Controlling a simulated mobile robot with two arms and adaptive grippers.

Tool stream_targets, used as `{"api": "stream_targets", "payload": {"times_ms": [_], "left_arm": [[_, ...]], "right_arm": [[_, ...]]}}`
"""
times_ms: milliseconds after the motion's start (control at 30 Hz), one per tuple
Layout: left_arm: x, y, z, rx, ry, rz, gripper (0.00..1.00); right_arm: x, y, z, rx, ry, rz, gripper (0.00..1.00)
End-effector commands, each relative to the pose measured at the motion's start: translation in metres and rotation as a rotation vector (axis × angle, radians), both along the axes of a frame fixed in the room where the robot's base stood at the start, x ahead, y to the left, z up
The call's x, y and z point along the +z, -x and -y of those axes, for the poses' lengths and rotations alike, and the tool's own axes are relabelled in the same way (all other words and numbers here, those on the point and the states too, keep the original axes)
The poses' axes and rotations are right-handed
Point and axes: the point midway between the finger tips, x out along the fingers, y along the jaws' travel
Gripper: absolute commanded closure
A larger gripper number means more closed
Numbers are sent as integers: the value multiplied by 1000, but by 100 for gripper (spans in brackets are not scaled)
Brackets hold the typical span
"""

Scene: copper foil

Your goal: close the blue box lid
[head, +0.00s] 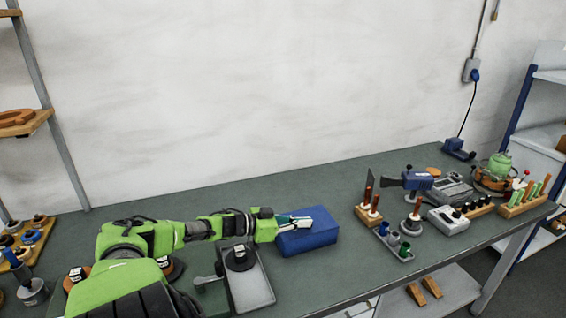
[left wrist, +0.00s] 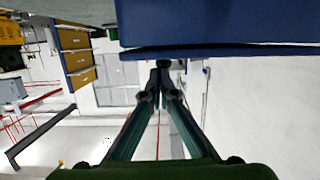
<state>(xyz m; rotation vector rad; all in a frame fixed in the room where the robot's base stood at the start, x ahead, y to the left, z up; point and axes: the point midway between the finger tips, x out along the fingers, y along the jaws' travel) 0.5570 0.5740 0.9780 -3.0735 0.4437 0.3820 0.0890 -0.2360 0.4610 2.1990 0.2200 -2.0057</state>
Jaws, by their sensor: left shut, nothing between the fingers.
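The blue box (head: 318,240) stands on the green table, in the middle of the head view. Its top looks flat, with no lid standing up. In the left wrist view the box (left wrist: 220,22) fills the top of the picture. A thin dark line there runs between it and a blue strip that looks like the lid edge (left wrist: 260,51). My left gripper (head: 309,220) is shut and empty, with its fingers at the box's top. In the left wrist view its tips (left wrist: 163,68) are close to the strip; I cannot tell whether they touch. My right gripper is not in view.
A grey tray (head: 256,290) with a dark round piece lies left of the box. A wooden block with pegs (head: 368,217), a small tray of cups (head: 393,243) and a blue tool (head: 417,180) stand to the right. The table behind the box is clear.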

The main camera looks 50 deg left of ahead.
Motion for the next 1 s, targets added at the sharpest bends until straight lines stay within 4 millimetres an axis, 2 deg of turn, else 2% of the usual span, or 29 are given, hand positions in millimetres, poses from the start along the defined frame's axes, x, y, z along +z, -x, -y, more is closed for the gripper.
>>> {"api": "stream_targets", "payload": {"times_ms": [133,267,533,600,1000], "left_arm": [[0,0,1,-1,1,-2,100],[10,-1,2,-1,1,-1,100],[50,-5,7,-1,1,1,100],[40,6,4,-1,0,-6,100],[53,50,-8,-1,0,-6,100]], "right_arm": [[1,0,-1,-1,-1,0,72],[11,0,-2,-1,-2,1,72],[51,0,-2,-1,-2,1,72],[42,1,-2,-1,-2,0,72],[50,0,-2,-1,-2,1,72]]}}
